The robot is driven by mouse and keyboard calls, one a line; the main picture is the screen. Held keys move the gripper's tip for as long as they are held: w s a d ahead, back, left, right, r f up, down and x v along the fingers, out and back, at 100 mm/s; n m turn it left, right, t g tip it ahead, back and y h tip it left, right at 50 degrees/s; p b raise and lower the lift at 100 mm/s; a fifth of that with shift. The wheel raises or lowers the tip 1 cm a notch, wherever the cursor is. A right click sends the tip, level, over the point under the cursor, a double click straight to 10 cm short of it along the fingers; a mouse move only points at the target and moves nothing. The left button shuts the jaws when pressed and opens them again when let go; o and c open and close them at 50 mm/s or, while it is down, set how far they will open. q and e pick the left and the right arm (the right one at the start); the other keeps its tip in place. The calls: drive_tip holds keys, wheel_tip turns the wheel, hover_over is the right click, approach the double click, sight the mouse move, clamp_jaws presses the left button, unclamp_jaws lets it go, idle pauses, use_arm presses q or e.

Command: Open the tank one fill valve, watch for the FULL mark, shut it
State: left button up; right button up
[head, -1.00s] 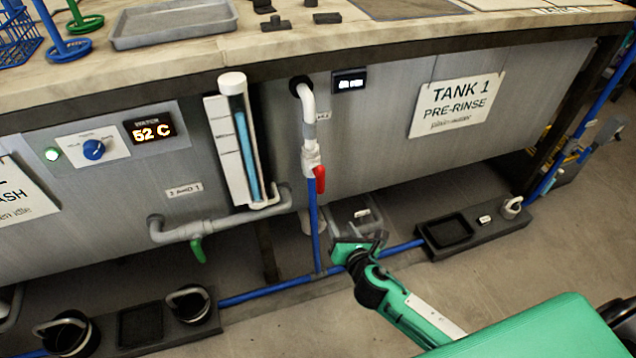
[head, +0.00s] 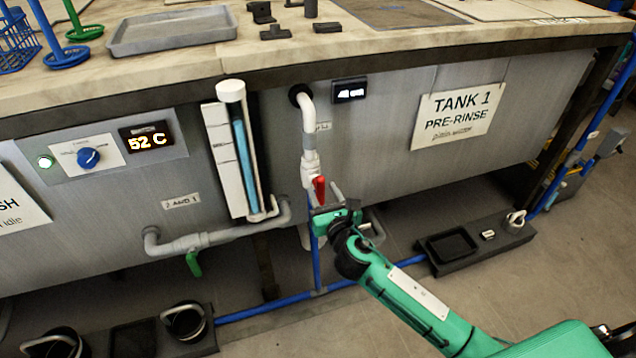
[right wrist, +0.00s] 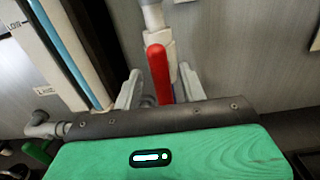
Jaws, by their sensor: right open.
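The red handle (head: 319,188) of the tank one fill valve hangs down along the white and blue pipe, below the white elbow (head: 307,113). My right gripper (head: 324,201) is open at the handle's lower end. In the right wrist view the handle (right wrist: 158,70) appears between the two fingers of the gripper (right wrist: 160,88); contact cannot be told. The level gauge (head: 222,150) has a blue column in its tube, and part of it shows in the right wrist view (right wrist: 36,42). No FULL mark is legible. The TANK 1 PRE-RINSE sign (head: 455,115) is at right. My left gripper is out of view.
A small display (head: 349,90) is too small to read. The other display (head: 147,137) reads 52 C. A black floor tray (head: 470,248) stands right of my arm.

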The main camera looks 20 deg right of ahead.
sight(322, 190)
drive_tip(key=shift+w+a, duration=0.1)
drive_tip(key=shift+w, duration=2.15)
clamp_jaws()
